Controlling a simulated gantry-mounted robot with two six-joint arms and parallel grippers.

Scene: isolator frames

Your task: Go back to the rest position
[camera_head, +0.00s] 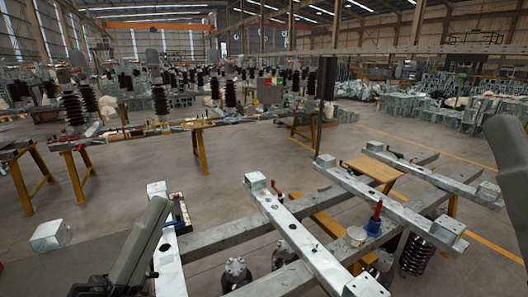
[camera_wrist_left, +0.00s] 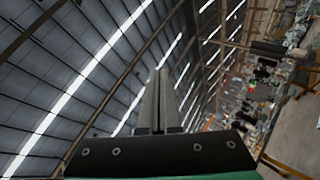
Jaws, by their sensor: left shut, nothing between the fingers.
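My left gripper (camera_wrist_left: 158,75) is shut and empty in the left wrist view. Its two dark grey fingers lie together and point up toward the roof, with nothing touching them. In the head view a dark grey part of my left side (camera_head: 135,250) rises at the lower left, beside the white end of a metal beam. A grey part of my right arm (camera_head: 508,165) shows at the right edge; its gripper cannot be made out.
A frame of galvanised beams (camera_head: 300,245) with bolts and clamps fills the lower middle. A small metal block (camera_head: 50,235) lies left. Yellow trestles (camera_head: 75,180) and black insulators (camera_head: 160,100) stand behind. The concrete floor (camera_head: 225,160) between is clear.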

